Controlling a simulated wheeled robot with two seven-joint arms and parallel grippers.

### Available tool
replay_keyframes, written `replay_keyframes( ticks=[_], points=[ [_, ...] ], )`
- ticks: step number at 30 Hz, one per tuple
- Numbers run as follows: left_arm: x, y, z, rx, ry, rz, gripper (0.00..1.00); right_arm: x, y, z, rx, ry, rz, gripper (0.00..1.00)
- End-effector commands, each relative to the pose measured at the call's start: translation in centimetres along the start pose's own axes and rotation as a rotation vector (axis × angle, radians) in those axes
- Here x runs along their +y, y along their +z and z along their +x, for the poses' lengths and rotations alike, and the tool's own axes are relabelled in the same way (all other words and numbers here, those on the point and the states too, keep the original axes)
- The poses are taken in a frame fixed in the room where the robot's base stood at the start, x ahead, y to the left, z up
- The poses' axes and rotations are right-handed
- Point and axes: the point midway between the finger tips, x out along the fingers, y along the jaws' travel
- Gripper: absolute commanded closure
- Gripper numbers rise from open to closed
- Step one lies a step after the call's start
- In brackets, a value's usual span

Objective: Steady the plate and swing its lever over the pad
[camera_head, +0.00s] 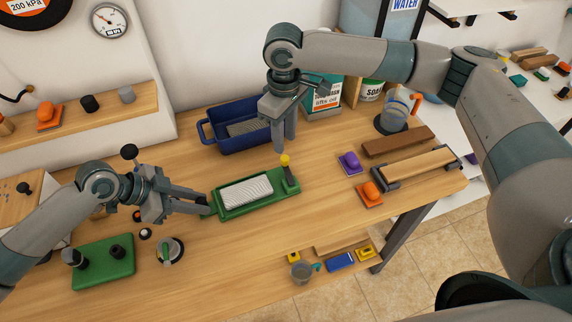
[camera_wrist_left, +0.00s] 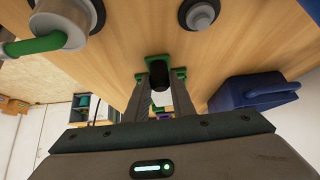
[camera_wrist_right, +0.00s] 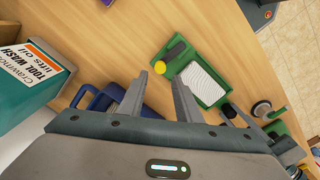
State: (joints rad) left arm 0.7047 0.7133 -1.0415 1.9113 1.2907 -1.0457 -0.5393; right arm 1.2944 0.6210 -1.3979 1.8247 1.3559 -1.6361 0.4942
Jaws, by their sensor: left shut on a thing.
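The green plate (camera_head: 226,213) lies flat on the wooden bench and bears a white ribbed pad (camera_head: 247,190). Its dark lever (camera_head: 290,177) stands up at the plate's right end, beside the pad, with a yellow knob (camera_head: 285,160) on top. My left gripper (camera_head: 207,204) is shut on the plate's left end. My right gripper (camera_head: 284,149) is empty, fingers pointing down, just above the yellow knob and apart from it. In the right wrist view the fingers (camera_wrist_right: 160,84) are spread, with the knob (camera_wrist_right: 160,67) beyond their tips.
A blue tub (camera_head: 238,141) stands behind the plate. Purple (camera_head: 349,162) and orange (camera_head: 369,194) handled blocks lie to the right, near a brown plank (camera_head: 398,141). A green board (camera_head: 104,262) with black knobs lies front left.

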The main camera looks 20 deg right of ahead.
Motion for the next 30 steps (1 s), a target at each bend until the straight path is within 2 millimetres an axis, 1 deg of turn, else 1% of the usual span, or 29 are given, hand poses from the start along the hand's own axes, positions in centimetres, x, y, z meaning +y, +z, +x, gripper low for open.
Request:
replay_keyframes(
  ticks=[1,5,15,18,24,30],
  points=[
    [-0.1,0.3,0.1,-0.006,-0.001,-0.001,1.00,0.0,0.0,0.4,-0.001,0.000,0.000,0.69],
    [-0.1,0.3,0.1,-0.006,-0.001,-0.001,1.00,0.0,0.1,1.4,-0.001,-0.001,0.000,0.69],
    [-0.1,0.3,0.1,-0.006,-0.001,-0.001,1.00,-0.1,0.0,5.0,-0.001,-0.003,0.001,0.69],
    [-0.1,0.3,0.1,-0.006,-0.001,-0.001,1.00,0.0,0.0,5.7,0.000,-0.001,0.001,0.69],
    [-0.1,0.3,0.1,-0.005,-0.001,-0.001,1.00,0.0,0.0,6.4,0.000,-0.001,0.000,0.69],
    [-0.1,0.3,0.1,-0.005,-0.001,-0.001,1.00,0.0,0.0,6.5,0.000,-0.001,0.000,0.69]
  ],
)
